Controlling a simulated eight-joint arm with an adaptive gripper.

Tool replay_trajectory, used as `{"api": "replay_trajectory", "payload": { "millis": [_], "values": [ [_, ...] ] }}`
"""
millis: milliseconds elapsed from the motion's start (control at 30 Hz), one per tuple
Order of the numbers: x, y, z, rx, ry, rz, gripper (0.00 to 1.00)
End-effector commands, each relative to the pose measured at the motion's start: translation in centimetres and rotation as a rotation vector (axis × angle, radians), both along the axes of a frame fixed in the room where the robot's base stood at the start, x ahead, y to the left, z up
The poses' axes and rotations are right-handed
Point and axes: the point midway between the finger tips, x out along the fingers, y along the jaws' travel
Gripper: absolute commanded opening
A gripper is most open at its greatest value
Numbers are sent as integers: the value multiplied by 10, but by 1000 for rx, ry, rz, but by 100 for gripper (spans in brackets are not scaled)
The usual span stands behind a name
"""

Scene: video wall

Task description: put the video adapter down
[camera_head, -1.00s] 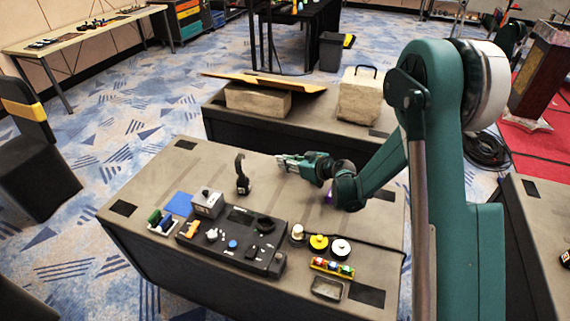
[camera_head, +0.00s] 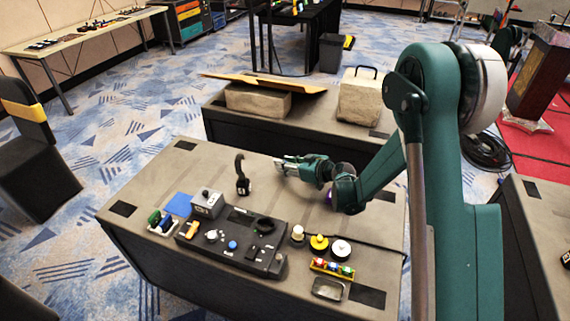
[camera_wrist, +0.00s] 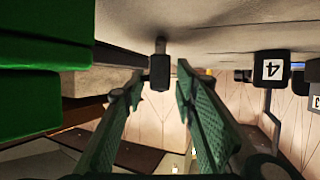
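My gripper (camera_head: 280,163) is low over the far middle of the grey table (camera_head: 185,165), pointing left. In the wrist view, where the tabletop shows at the top, its two green fingers (camera_wrist: 160,82) stand apart. A small black block with a grey stem (camera_wrist: 160,72), possibly the video adapter, shows between the fingertips with a gap on each side. Its stem reaches up to the tabletop. I cannot tell its exact depth. In the head view it cannot be made out at the fingertips.
A black hook-shaped item (camera_head: 242,178) stands left of my gripper. A black block marked 4 (camera_wrist: 271,69) is at the right in the wrist view. A black control panel (camera_head: 232,240) and several small parts fill the near side. Stone blocks (camera_head: 258,101) stand behind.

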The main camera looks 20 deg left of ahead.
Motion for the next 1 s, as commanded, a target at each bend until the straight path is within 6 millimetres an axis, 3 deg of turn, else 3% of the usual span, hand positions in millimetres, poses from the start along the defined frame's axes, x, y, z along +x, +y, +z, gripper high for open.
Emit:
{"api": "replay_trajectory", "payload": {
  "millis": [200,567,1000],
  "values": [
    [0,0,4,0,0,0,29],
    [-15,-39,22,0,0,-2,29],
    [-18,-43,79,0,0,0,29]
  ]
}}
